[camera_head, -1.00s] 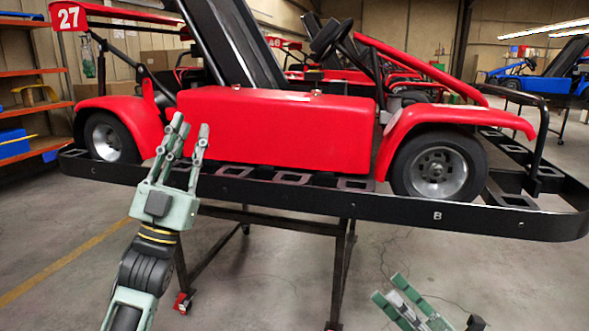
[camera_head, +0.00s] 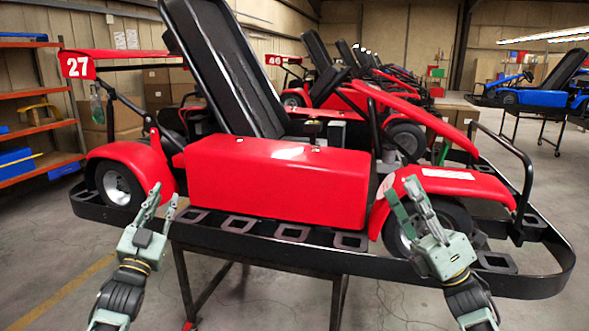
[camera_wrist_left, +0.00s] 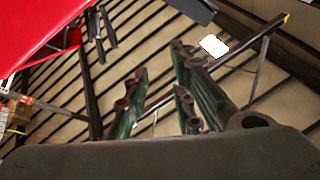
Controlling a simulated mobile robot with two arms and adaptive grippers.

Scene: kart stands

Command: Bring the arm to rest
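My left gripper (camera_head: 163,197) is raised at the lower left of the head view, fingers up, in front of the near rail of the kart. In the left wrist view its two fingers (camera_wrist_left: 160,65) stand apart with nothing between them. My right gripper (camera_head: 401,190) is raised in front of the kart's right wheel and fender. Its fingers look parted and hold nothing visible. The red kart (camera_head: 277,182) with the number 27 sits on a black stand (camera_head: 260,250). I cannot tell whether either gripper touches the kart or rail.
Orange shelves (camera_head: 38,126) stand at the far left. More red karts (camera_head: 405,85) line up behind, and a blue kart (camera_head: 540,95) is on a stand at the right. The stand's rail crosses close before both arms. Bare floor (camera_head: 45,270) shows at the lower left.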

